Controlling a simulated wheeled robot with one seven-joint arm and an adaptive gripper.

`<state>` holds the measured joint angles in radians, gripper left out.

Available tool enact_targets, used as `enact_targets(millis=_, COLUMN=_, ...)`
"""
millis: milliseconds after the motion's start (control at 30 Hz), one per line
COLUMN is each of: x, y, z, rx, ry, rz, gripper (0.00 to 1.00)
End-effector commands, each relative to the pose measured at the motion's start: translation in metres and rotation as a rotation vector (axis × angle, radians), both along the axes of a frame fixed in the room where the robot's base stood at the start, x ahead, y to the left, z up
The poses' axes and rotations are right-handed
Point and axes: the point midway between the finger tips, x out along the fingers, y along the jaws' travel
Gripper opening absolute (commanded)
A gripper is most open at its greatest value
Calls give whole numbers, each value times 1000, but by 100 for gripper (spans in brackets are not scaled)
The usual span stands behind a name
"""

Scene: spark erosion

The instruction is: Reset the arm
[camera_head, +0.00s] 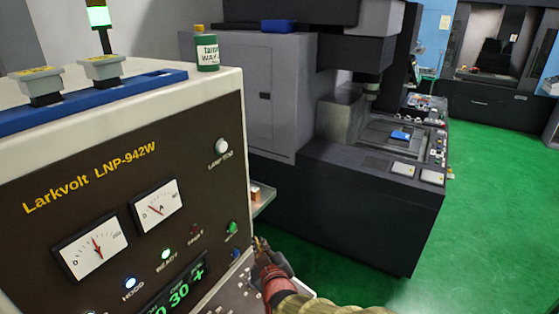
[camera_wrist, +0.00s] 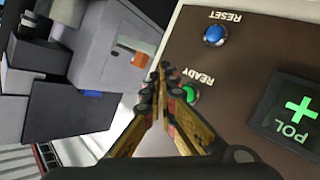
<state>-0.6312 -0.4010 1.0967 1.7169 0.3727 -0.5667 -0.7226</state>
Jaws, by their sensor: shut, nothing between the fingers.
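My gripper (camera_head: 262,245) is shut and empty, at the right edge of the Larkvolt panel (camera_head: 120,190), beside its lower buttons. My arm reaches in from the bottom of the head view. In the wrist view my gripper (camera_wrist: 160,80) has its yellow-and-black fingers together, with the tips in front of the panel's edge. The green button (camera_wrist: 190,93) by the READY label is close beside the fingers. The blue button (camera_wrist: 214,35) by the RESET label is farther up and right. I cannot tell whether the fingers touch the panel.
Open green floor (camera_head: 490,220) lies at right.

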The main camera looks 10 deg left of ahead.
Motion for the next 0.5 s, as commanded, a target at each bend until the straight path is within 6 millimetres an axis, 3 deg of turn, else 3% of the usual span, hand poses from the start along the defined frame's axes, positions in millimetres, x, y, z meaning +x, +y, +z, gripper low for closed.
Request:
enact_targets(millis=67, x=-4, y=1, z=-11, rx=21, ry=54, rz=-3, gripper=0)
enact_targets(millis=167, x=-22, y=2, z=-43, rx=29, ry=188, rz=7, gripper=0)
enact_targets(millis=233, x=-45, y=-1, z=-72, rx=18, ry=314, rz=13, gripper=0)
enact_targets(millis=333, x=-83, y=-9, z=-91, rx=7, ry=495, rz=13, gripper=0)
enact_targets(millis=433, x=-118, y=-34, z=-98, rx=-6, ry=655, rz=-21, gripper=0)
enact_targets(millis=500, x=-142, y=-62, z=-99, rx=-12, ry=758, rz=-68, gripper=0)
